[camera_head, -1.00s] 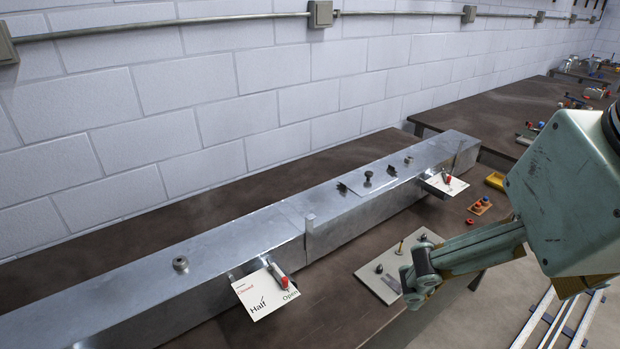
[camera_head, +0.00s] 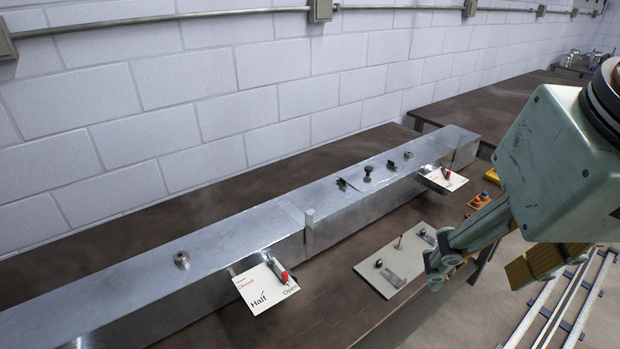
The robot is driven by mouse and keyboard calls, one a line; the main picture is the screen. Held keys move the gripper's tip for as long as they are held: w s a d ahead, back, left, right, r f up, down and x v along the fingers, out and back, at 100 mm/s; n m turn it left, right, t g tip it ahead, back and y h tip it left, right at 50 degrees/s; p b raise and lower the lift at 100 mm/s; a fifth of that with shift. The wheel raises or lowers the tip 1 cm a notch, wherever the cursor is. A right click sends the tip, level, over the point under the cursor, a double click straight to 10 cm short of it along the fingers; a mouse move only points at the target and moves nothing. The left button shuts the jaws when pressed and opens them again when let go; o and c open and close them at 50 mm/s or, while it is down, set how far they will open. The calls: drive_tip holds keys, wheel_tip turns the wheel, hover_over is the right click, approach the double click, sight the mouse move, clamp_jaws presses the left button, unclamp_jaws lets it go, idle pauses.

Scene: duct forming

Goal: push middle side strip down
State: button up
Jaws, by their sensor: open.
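A long grey sheet-metal duct (camera_head: 230,232) runs from the lower left to the upper right along the bench. My gripper (camera_head: 485,268) is open and empty at the right, over the bench's front edge. It is well apart from the strip, to the right of it and nearer the camera. One finger, with a grey tip, points down-left; the other shows a tan pad.
A grey plate (camera_head: 375,287) with small fittings lies on the bench between the duct and my gripper. White damper cards with red-tipped handles (camera_head: 262,290) (camera_head: 446,180) stick out from the duct's near side. Knobs (camera_head: 181,260) stand on its top. A block wall (camera_head: 200,110) rises behind.

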drive_tip(key=w, duration=0.2)
drive_tip(key=w+r+m+p, duration=0.1)
drive_tip(key=w, duration=0.1)
drive_tip(key=w+a+r+m+p, duration=0.1)
drive_tip(key=w, duration=0.1)
drive_tip(key=shift+w+r+g, duration=0.2)
drive_tip(key=shift+w+g, duration=0.1)
clamp_jaws()
drive_tip(key=m+g+h+p, duration=0.1)
drive_tip(key=m+g+p, duration=0.2)
drive_tip(key=m+p, duration=1.15)
hover_over(310, 212)
wheel_tip(310, 212, down, 18)
drive_tip(key=r, duration=0.1)
drive_tip(key=shift+w+a+f+m, duration=0.1)
drive_tip(key=shift+a+f+m, duration=0.25)
drive_tip(key=shift+f, duration=0.15)
drive_tip(key=shift+w+a+f+m, duration=0.1)
drive_tip(key=shift+a+f+m, duration=0.15)
drive_tip(key=shift+f, duration=0.2)
drive_tip(key=shift+s+d+f, duration=0.1)
drive_tip(key=shift+f, duration=0.1)
drive_tip(key=shift+d+f+b, duration=0.15)
drive_tip(key=shift+f+b, duration=0.2)
drive_tip(key=shift+f, duration=1.3)
drive_tip(key=shift+d+f+b, duration=0.15)
drive_tip(key=shift+f+b, duration=0.2)
drive_tip(key=shift+f, duration=1.3)
